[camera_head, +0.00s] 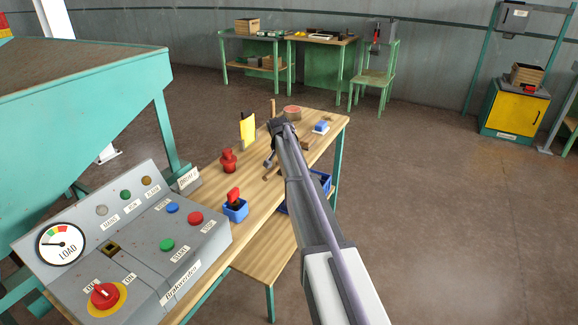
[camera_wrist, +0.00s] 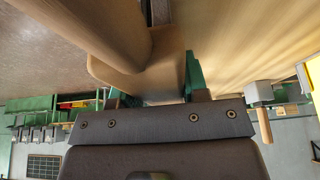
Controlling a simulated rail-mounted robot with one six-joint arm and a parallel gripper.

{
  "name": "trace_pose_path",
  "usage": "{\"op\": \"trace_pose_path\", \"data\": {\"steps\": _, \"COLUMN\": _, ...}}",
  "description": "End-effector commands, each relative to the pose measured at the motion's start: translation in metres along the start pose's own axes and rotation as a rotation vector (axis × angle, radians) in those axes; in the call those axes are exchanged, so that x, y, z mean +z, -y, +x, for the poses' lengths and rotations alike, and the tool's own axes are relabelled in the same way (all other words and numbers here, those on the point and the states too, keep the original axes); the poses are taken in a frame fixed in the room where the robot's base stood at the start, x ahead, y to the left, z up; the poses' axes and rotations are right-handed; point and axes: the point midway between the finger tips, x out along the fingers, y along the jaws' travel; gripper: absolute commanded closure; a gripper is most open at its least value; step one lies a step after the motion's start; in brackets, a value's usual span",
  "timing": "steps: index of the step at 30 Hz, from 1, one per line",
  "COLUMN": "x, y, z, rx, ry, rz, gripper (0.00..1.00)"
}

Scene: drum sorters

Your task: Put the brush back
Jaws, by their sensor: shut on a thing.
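In the wrist view my gripper (camera_wrist: 152,98) is shut on a smooth brown wooden piece, which looks like the brush (camera_wrist: 118,35). Its handle runs to the upper left of that view, and its bristles cannot be made out. In the head view my gripper (camera_head: 281,127) is over the far part of the wooden workbench (camera_head: 255,198), and it hides most of what it holds. I cannot tell whether the brush touches the bench top.
A grey control panel (camera_head: 130,245) fills the near left. An upright wooden handle (camera_wrist: 265,127) shows in the wrist view.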

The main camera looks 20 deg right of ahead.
Motion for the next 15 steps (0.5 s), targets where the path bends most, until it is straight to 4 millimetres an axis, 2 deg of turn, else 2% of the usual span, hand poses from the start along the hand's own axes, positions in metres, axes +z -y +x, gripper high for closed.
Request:
{"op": "trace_pose_path", "data": {"steps": 8, "x": 0.0010, "y": -0.0002, "z": 0.0025, "rx": 0.000, "ry": 0.000, "rz": 0.000, "gripper": 0.90}}
{"op": "trace_pose_path", "data": {"steps": 9, "x": 0.0003, "y": -0.0002, "z": 0.0006, "rx": 0.000, "ry": 0.000, "rz": 0.000, "gripper": 0.54}}
{"op": "trace_pose_path", "data": {"steps": 15, "x": 0.0002, "y": -0.0002, "z": 0.0004, "rx": 0.000, "ry": 0.000, "rz": 0.000, "gripper": 0.35}}
